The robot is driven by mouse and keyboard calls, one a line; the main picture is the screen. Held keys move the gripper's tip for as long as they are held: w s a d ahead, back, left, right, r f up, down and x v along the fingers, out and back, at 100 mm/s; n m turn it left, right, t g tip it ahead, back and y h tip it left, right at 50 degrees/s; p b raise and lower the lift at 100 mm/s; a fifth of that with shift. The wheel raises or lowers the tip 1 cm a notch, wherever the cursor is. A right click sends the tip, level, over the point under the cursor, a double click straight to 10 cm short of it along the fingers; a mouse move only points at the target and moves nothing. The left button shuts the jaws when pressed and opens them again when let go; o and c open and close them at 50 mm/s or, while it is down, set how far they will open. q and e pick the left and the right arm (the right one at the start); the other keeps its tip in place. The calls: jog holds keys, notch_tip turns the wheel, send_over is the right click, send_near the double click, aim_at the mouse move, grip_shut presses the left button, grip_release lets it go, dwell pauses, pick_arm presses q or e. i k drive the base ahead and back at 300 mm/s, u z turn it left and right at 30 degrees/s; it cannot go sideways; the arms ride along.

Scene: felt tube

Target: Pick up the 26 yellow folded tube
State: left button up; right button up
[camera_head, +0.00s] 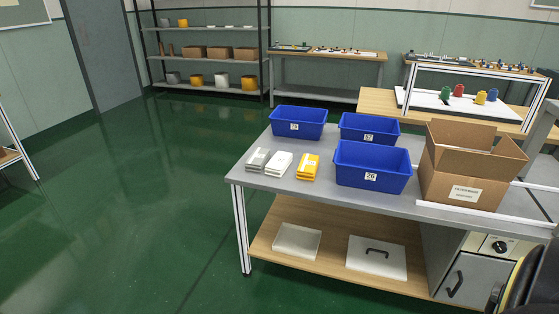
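A stack of yellow folded tubes (308,167) lies on the grey table (240,177), in front of the blue bins. A blue bin labelled 26 (371,168) stands to its right, a short gap away. A white folded stack (279,163) and a grey folded stack (258,159) lie to its left. The stacks do not touch the bins. The label on the yellow stack is too small to read. Neither of my grippers shows in the head view.
Two more blue bins stand behind, one at back left (298,122) and one at back middle (369,128). An open cardboard box (465,170) stands on the right of the table. The lower wooden shelf (333,261) holds white flat items. Green floor is clear to the left.

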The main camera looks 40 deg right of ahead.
aim_at(306, 170)
jog(key=i, duration=1.9)
jog(key=z, duration=1.55)
jog(key=i, duration=1)
jog(key=z, duration=0.95)
